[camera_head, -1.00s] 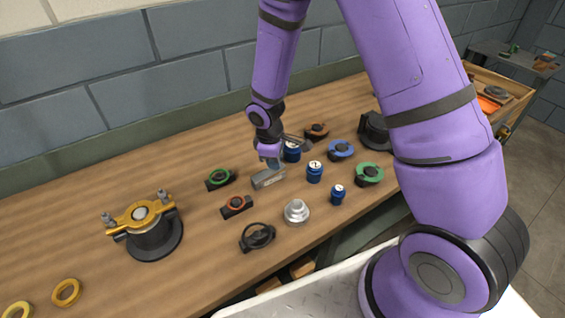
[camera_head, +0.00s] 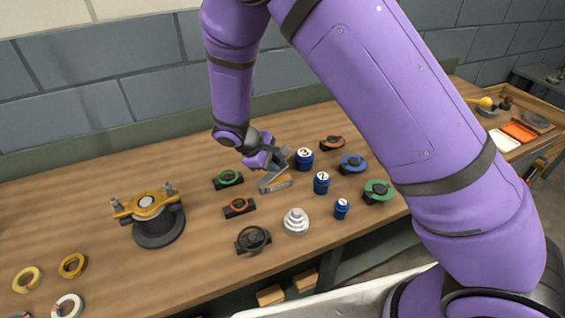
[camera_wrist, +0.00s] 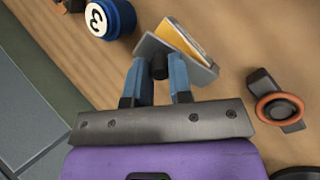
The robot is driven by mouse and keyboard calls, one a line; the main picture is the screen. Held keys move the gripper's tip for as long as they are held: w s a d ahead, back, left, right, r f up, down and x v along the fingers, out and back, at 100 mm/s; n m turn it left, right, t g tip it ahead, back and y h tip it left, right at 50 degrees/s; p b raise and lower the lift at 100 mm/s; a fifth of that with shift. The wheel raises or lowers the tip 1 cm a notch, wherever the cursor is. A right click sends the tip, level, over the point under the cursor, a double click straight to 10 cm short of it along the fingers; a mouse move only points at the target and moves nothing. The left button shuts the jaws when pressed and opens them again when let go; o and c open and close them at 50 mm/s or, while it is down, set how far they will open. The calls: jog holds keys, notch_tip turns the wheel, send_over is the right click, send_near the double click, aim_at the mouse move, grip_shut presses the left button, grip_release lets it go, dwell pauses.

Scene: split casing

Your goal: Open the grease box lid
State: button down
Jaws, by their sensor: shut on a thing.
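The grease box (camera_head: 277,186) is a small grey box on the bench, left of the blue jars; it also shows in the wrist view (camera_wrist: 205,55). Its yellow-orange inside (camera_wrist: 182,40) is visible, so the lid is raised. The grey lid (camera_wrist: 178,66) is tilted up on the gripper's side. My gripper (camera_wrist: 160,70) has its blue fingers shut on the dark knob (camera_wrist: 159,67) of the lid. In the head view my gripper (camera_head: 273,171) is tilted over beside the box, and the fingers partly hide the lid.
Blue numbered jars (camera_head: 321,182) stand right of the box. Green (camera_head: 229,179) and orange (camera_head: 239,207) ring parts lie left. A silver stepped piece (camera_head: 296,222) and black handwheel (camera_head: 253,239) stand in front. A yellow-clamped casing (camera_head: 155,220) stands further left.

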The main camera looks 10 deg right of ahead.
jog(key=a+h, duration=0.2)
jog(key=h, duration=0.1)
jog(key=shift+s+a+r+t, duration=0.2)
jog(key=shift+a+r+t, duration=0.1)
jog(key=shift+r, duration=0.1)
jog(key=shift+s+a+t+h, duration=0.2)
jog(key=shift+a+h, duration=0.6)
jog(key=shift+h, duration=0.4)
jog(key=shift+s+a+t+h, duration=0.2)
jog(key=shift+a+h, duration=0.55)
jog(key=shift+h, duration=0.45)
jog(key=c, duration=1)
grip_release()
